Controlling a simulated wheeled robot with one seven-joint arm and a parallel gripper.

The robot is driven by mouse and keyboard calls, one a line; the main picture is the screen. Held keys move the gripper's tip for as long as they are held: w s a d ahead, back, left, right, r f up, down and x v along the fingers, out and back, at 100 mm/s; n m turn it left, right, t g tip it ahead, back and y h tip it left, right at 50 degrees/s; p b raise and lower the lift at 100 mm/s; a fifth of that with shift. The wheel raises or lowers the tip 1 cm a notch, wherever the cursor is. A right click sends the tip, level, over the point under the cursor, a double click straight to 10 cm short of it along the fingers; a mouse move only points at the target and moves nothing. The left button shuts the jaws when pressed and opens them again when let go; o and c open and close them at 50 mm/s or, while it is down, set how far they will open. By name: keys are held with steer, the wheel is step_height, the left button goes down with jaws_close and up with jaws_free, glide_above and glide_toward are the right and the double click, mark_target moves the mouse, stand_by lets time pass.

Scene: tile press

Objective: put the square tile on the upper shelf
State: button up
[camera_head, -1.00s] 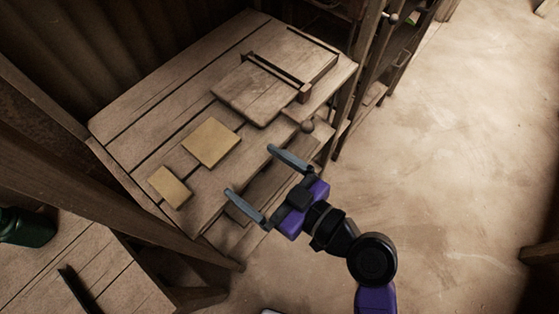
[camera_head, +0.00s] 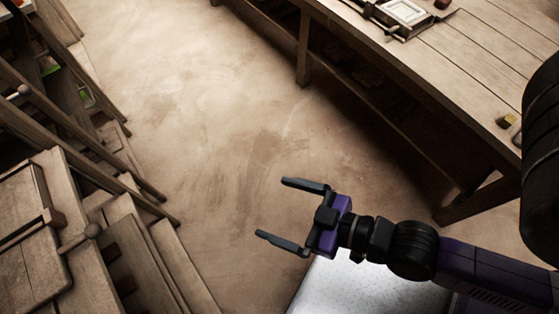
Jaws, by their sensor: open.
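My gripper (camera_head: 272,208) is open and empty, its two grey fingers pointing left above bare floor, apart from any object. A pale square piece (camera_head: 405,12) lies in a dark frame on the workbench at the top right, cut by the picture's upper edge. I cannot tell whether it is the square tile. A wooden rack with shelves (camera_head: 60,101) stands at the upper left, only partly in view. I cannot tell which of its boards is the upper shelf.
The long wooden workbench (camera_head: 470,68) fills the upper right. A small yellowish block (camera_head: 506,121) sits near its front edge and a reddish block (camera_head: 443,4) near the top. A wooden table (camera_head: 84,282) with a raised board is at lower left. Open floor (camera_head: 215,110) lies between.

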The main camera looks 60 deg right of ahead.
steer(key=s+d+r+m+h, duration=0.1)
steer(key=s+d+r, duration=0.1)
steer(key=s+r, duration=0.3)
steer(key=shift+s+d+r+t, duration=0.15)
steer(key=shift+s+r+t, duration=0.25)
steer(key=shift+r, duration=0.15)
stand_by(1.0)
